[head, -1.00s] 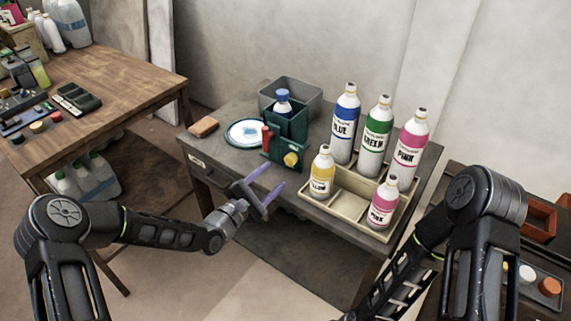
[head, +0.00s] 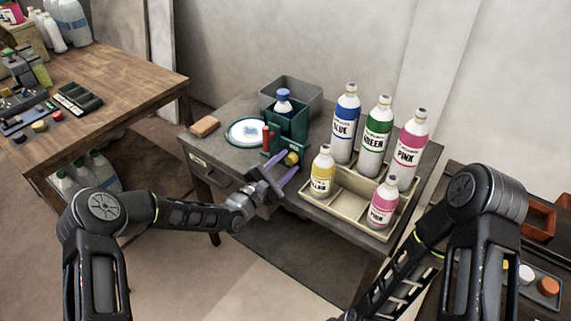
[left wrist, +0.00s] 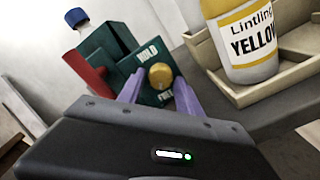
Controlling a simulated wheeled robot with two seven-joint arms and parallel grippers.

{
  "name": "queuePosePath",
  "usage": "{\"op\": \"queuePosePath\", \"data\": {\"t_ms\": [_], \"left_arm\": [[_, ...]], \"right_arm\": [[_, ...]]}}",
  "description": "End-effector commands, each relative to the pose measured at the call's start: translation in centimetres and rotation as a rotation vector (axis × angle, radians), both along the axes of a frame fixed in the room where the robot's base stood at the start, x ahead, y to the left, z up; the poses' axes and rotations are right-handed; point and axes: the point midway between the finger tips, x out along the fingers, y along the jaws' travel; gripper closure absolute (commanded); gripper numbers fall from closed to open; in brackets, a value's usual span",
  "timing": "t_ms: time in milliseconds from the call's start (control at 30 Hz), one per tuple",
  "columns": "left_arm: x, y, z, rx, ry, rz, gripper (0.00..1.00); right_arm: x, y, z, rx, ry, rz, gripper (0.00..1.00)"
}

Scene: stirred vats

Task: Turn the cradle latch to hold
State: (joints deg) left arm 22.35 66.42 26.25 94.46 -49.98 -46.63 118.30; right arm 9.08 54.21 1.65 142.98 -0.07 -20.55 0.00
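The dark green cradle (head: 292,125) stands at the front of the grey table, with a blue-capped bottle (head: 283,98) in it and a red handle-like part (head: 266,138) at its left. Its latch, a round yellow knob (head: 291,158), is on the front face; it also shows in the left wrist view (left wrist: 160,76), between a HOLD label above and a partly covered label below. My left gripper (head: 280,168) is open, its purple fingers pointing at the knob, one on each side in the left wrist view. Contact cannot be told. My right gripper is out of view.
A cream tray (head: 340,207) with yellow and pink bottles stands right of the cradle, close to my left gripper. Taller blue, green and pink bottles stand behind. A white-blue plate (head: 247,132) and brown block (head: 204,126) lie left. A grey bin (head: 308,92) is behind.

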Motion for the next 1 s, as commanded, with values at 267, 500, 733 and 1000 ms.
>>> {"op": "queuePosePath", "data": {"t_ms": [267, 500, 733, 1000], "left_arm": [[0.0, 0.0, 0.0, 0.000, 0.000, 0.000, 0.83], [0.0, 0.0, 0.0, 0.000, 0.000, 0.000, 1.00], [0.0, 0.0, 0.0, 0.003, -0.001, -0.001, 1.00], [0.0, 0.0, -0.3, 0.046, -0.032, -0.001, 1.00]], "right_arm": [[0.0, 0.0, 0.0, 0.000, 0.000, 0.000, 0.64], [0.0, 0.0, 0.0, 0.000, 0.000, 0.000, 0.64], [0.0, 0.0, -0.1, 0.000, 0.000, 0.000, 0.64], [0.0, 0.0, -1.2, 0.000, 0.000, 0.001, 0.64]]}}
